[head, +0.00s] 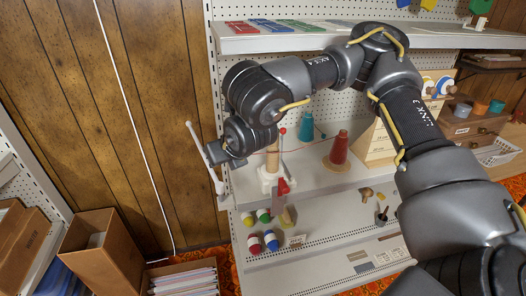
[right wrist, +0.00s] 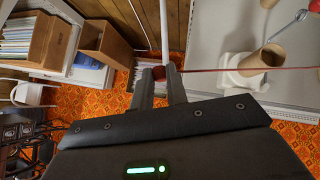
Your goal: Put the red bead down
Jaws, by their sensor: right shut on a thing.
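My right gripper (head: 208,156) reaches in from the right and hangs left of the white winder stand (head: 268,180), in front of the wood-panelled wall. A thin red thread runs from there to the right, past the cardboard tube (right wrist: 262,60) on the stand. In the head view I cannot make out the bead at the fingers. My left gripper is not in view.
A red cone (head: 338,150) and a teal cone (head: 306,128) stand on the white shelf behind the winder. Several coloured spools (head: 271,241) sit lower in front. Cardboard boxes (head: 103,252) stand at lower left. The space left of the shelf is open down to the patterned floor.

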